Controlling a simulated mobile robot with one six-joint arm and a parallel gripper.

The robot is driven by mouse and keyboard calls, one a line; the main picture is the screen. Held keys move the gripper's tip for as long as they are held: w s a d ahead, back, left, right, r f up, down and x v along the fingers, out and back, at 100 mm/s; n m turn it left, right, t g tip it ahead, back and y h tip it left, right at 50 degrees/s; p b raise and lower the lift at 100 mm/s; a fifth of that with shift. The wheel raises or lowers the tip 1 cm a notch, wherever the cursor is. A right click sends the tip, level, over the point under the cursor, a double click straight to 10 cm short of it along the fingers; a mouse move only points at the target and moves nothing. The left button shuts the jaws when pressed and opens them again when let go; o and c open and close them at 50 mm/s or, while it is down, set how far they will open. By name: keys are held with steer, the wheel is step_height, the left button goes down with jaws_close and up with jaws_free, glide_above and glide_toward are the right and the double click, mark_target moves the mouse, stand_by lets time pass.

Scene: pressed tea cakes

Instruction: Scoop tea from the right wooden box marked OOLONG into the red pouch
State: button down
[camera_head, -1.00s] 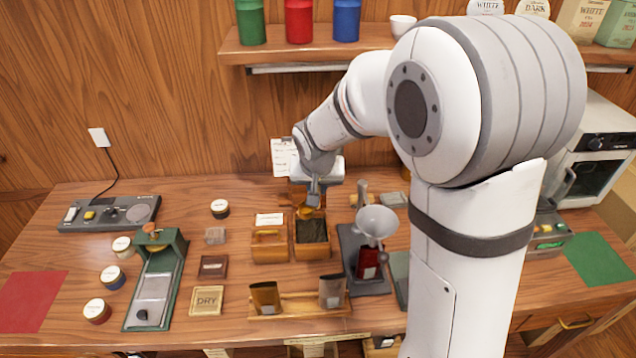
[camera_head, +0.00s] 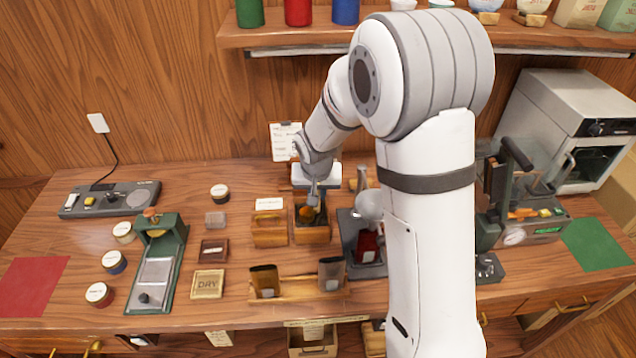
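The right wooden box (camera_head: 313,235) stands open on the counter with dark loose tea in it. Its marking cannot be read here. My gripper (camera_head: 314,198) points down over this box, its fingers small and partly hidden. It appears closed on a scoop (camera_head: 307,212), whose orange-brown bowl is at or in the tea; how deep I cannot tell. The red pouch (camera_head: 367,246) stands upright in a dark stand right of the box. A grey funnel (camera_head: 368,205) sits above the pouch, partly covered by my arm.
In front is a wooden rack (camera_head: 297,289) with two pouches. A green press (camera_head: 160,262) stands left, and a dark machine (camera_head: 525,205) right. My arm hides part of the counter.

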steer(key=shift+g, duration=0.8)
steer(key=shift+w+f+p, duration=0.2)
steer(key=shift+f+p, duration=0.1)
steer(key=shift+f, duration=0.5)
steer(key=shift+w+f+p, duration=0.2)
steer(key=shift+f+p, duration=0.15)
steer(key=shift+f, duration=0.4)
steer(key=shift+w+f+p, duration=0.2)
steer(key=shift+f+p, duration=0.1)
steer(key=shift+f, duration=0.5)
steer(key=shift+w+p, duration=0.3)
steer(key=shift+w, duration=0.45)
steer(key=shift+w+f+b, duration=0.1)
steer(key=shift+f+b, duration=0.15)
steer(key=shift+b, duration=0.25)
steer(key=b, duration=0.1)
steer(key=t+b, duration=0.1)
steer(key=shift+w+r+t+b, duration=0.2)
steer(key=shift+t+b, duration=0.1)
steer(key=shift+b, duration=0.1)
steer(key=s+t+b, duration=0.1)
steer(key=b, duration=0.4)
steer(key=shift+r, duration=0.35)
step_height(320, 180, up, 12)
steer(key=p, duration=0.6)
steer(key=shift+s+r, duration=0.25)
steer(key=shift+f, duration=0.1)
